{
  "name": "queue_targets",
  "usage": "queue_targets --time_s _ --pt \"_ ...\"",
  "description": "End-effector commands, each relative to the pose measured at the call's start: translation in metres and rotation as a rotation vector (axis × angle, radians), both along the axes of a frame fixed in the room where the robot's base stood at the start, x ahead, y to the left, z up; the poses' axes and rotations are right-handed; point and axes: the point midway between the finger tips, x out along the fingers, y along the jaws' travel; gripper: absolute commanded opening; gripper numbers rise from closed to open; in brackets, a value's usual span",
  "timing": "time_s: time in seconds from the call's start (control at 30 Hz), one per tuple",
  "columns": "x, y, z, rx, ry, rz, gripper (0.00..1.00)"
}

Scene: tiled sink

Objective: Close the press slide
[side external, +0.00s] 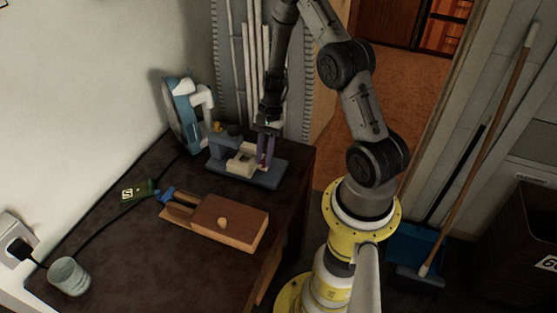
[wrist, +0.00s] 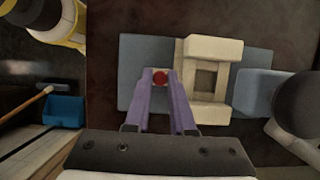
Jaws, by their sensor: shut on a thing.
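The press sits near the back right of the dark table, with a grey-blue base (side external: 262,178) and a cream slide-like block (side external: 241,160). In the wrist view the cream block (wrist: 210,112) has a square opening and lies right of my fingers, over the blue base (wrist: 138,95). My gripper (side external: 265,163) points down at the right part of the press. Its purple fingers (wrist: 160,78) are shut on a small red round knob (wrist: 160,77). What the knob is fixed to is hidden by the fingers.
A wooden box (side external: 229,222) with a round knob stands in front of the press. A blue-and-white device (side external: 183,117) stands behind it at left. A green item (side external: 135,191), a cup (side external: 69,275) and a black cable lie to the left. Bare tabletop (side external: 130,240) shows at front left.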

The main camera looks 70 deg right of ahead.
Motion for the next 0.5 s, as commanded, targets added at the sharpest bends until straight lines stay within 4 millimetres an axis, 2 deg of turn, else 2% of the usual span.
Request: queue_targets --time_s 0.03,0.1,0.2,0.5 --pt "0.011 -0.001 0.001 -0.004 -0.005 0.002 0.00" --pt "0.021 -0.001 0.001 -0.003 -0.006 0.001 0.00" --pt "0.029 -0.001 0.001 -0.004 -0.004 -0.001 0.00" --pt "0.033 -0.001 0.002 -0.005 -0.007 -0.003 0.00"
